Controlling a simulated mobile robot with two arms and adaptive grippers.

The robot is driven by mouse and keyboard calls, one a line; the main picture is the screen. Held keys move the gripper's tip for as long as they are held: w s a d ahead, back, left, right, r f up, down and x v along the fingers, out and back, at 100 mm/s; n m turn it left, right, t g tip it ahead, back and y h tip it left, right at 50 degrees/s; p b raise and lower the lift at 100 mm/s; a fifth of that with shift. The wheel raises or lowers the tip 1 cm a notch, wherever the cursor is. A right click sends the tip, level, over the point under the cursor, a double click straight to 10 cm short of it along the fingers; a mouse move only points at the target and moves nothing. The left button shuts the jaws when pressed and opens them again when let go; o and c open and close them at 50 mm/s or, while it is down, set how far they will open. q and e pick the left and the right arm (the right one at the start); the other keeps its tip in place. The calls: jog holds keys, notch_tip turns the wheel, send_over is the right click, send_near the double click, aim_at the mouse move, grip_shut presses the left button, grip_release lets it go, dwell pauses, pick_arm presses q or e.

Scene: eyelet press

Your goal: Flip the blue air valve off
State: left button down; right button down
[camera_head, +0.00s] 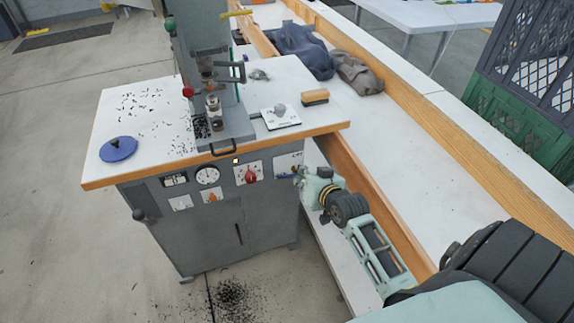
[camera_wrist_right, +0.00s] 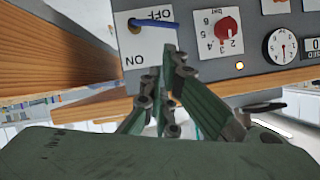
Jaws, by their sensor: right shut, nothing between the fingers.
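The blue air valve lever (camera_wrist_right: 157,24) is on a white plate (camera_wrist_right: 130,45) marked OFF and ON in the right wrist view, which shows the panel upside down. The lever lies level across the plate, close beside the OFF mark. My right gripper (camera_wrist_right: 170,58) is shut and empty, with its fingertips just below the lever's free end in that view; I cannot tell whether they touch it. In the head view, my right gripper (camera_head: 302,175) is at the right end of the press cabinet's front, by the valve plate (camera_head: 285,162). My left gripper is out of view.
A red pressure knob (camera_wrist_right: 228,26) and a gauge (camera_wrist_right: 281,46) sit beside the valve plate. The wooden table edge (camera_head: 230,151) overhangs the panel. A blue lid (camera_head: 118,148), a scale (camera_head: 280,118) and a brush (camera_head: 315,97) are on the tabletop. A long wood-edged bench (camera_head: 400,145) runs along the right.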

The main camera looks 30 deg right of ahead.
jog(key=x, duration=0.8)
jog(key=shift+w+f, duration=0.2)
jog(key=shift+a, duration=0.35)
jog(key=shift+w+a+f+p, duration=0.15)
jog(key=shift+a+f+p, duration=0.2)
jog(key=shift+p, duration=0.05)
jog(key=shift+a+f, duration=0.2)
jog(key=shift+f, duration=0.1)
jog(key=shift+d+r, duration=0.1)
jog(key=shift+d, duration=0.1)
